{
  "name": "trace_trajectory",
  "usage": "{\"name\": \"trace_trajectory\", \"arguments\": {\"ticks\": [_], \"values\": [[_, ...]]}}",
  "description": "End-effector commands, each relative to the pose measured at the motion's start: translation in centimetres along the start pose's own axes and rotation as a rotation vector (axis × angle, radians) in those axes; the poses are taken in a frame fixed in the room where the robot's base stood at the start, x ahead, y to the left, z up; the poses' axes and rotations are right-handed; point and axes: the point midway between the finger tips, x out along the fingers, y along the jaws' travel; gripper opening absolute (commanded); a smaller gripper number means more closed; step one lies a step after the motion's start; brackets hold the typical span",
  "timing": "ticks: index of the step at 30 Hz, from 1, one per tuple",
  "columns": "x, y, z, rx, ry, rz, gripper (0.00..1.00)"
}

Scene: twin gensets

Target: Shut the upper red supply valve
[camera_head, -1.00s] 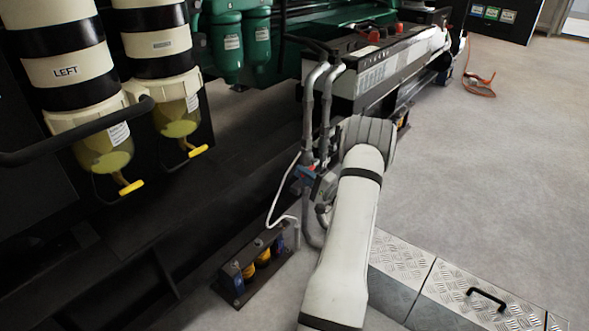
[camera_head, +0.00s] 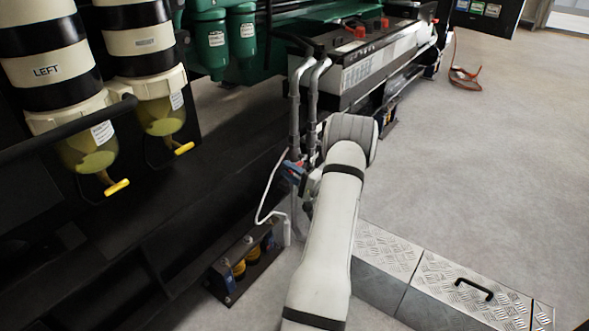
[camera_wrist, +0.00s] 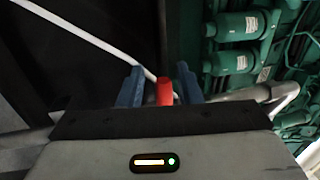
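A red valve handle (camera_wrist: 165,91) stands between the two blue fingers of my gripper (camera_wrist: 160,86) in the wrist view. A gap shows between the left finger and the handle, and a narrower one on the right. The fingers look open around it, with no clear contact. In the head view my gripper (camera_head: 293,171) is small and partly hidden, beside two grey vertical pipes (camera_head: 312,100). The valve body is hidden there by my wrist and arm. I cannot make out from these frames whether this handle is the upper one.
A white hose (camera_head: 262,200) loops down left of my gripper. A black bracket with yellow and blue parts (camera_head: 245,262) stands on the floor below. Left are filter bowls with yellow handles (camera_head: 117,187). A tread-plate step (camera_head: 435,285) lies right of my arm; open floor extends beyond.

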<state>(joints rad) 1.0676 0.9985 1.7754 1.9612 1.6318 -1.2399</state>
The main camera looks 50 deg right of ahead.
Motion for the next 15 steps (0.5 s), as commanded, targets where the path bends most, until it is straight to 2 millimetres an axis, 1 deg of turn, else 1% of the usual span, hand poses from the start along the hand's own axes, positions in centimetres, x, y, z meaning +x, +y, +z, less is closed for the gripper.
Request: {"name": "trace_trajectory", "arguments": {"ticks": [4,7,15], "values": [[-0.2,-0.1,-0.1,-0.001,0.003,-0.001,0.31],[-0.9,-0.2,-0.1,0.001,0.004,0.000,0.31],[-5.4,-0.3,-0.2,0.001,0.006,0.000,0.31]]}}
